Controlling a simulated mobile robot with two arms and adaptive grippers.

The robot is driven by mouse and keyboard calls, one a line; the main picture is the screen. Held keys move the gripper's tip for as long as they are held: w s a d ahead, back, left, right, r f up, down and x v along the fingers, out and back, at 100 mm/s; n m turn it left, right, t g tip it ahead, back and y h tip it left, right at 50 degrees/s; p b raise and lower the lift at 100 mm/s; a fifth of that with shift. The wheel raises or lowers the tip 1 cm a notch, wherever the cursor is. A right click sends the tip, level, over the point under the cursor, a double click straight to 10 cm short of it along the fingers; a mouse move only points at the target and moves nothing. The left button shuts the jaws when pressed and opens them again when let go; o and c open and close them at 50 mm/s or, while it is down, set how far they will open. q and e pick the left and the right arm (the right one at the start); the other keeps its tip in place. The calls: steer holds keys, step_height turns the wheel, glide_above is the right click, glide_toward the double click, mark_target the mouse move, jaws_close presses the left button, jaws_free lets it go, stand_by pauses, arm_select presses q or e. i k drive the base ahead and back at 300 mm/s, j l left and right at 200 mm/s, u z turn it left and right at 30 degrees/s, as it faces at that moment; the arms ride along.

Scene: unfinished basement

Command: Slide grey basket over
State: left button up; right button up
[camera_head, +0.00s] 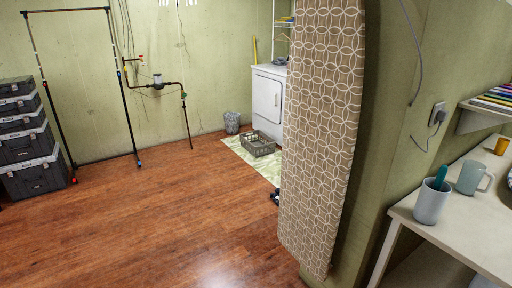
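The grey basket (266,149) is a low, open, slatted crate on the floor in the middle distance. It sits on a pale green patterned mat (236,146), in front of a white washer or dryer (267,100). Some small pale items seem to lie in it, too small to name. Neither of my grippers is in view.
A tall brown patterned panel (322,120) stands close at right and hides part of the mat. A grey bin (232,123) stands behind the basket. A small dark object (275,197) lies by the panel. Black cases (35,170) are stacked left. The wooden floor (160,220) is clear.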

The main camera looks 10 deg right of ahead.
mark_target(257, 148)
steer(key=i+l, duration=0.15)
steer(key=i, duration=0.25)
steer(key=i+l+u, duration=0.1)
steer(key=i, duration=0.35)
steer(key=i+l, duration=0.25)
steer(key=i, duration=0.15)
steer(key=i+l, duration=0.2)
steer(key=i, duration=0.2)
steer(key=i+u, duration=0.5)
steer(key=i, duration=1.7)
steer(key=i+l+z, duration=0.15)
steer(key=i+z, duration=0.2)
steer(key=i, duration=0.3)
steer(key=i+z, duration=0.35)
steer(key=i, duration=0.35)
steer(key=i+j+z, duration=0.35)
steer(key=i, duration=0.3)
steer(key=l, duration=0.1)
